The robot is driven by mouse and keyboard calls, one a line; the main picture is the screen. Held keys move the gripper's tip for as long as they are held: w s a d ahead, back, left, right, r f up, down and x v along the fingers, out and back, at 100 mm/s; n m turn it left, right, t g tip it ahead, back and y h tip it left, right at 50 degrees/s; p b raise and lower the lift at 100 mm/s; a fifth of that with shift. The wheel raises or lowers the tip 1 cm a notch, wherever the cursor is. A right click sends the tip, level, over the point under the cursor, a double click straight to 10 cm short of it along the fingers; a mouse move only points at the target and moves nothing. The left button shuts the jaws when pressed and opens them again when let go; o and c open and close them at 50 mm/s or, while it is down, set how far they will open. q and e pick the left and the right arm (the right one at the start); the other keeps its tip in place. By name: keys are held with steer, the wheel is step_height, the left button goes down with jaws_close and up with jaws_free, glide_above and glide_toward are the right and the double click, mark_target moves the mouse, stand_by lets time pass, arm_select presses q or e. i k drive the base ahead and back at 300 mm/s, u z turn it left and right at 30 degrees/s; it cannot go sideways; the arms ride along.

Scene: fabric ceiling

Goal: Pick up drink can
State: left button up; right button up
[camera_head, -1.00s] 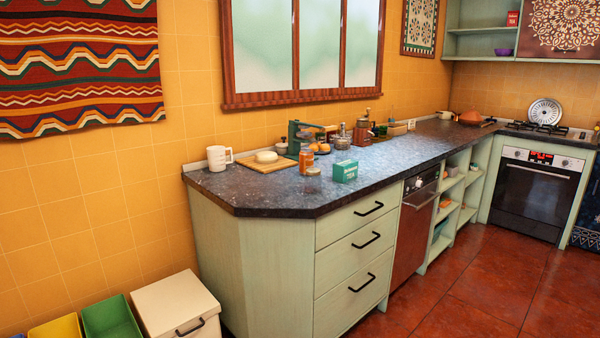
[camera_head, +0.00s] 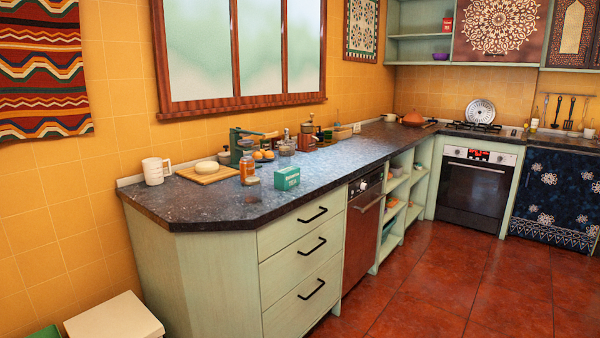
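I cannot make out a drink can anywhere in this view. The dark counter (camera_head: 225,197) holds a white mug (camera_head: 153,171), an orange jar (camera_head: 247,167) and a green box (camera_head: 287,179), all standing on its near part. None of these clearly looks like a drink can. Neither of my grippers is in view.
A wooden board (camera_head: 204,174) with a pale round item lies beside the mug. Drawers (camera_head: 302,262) face the open red floor (camera_head: 440,285). A white bin (camera_head: 115,320) stands at the lower left. An oven (camera_head: 475,190) stands at the back right.

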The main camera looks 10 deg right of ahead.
mark_target(246, 164)
steer(key=u, duration=0.4)
steer(key=i, duration=1.45)
steer(key=u, duration=0.05)
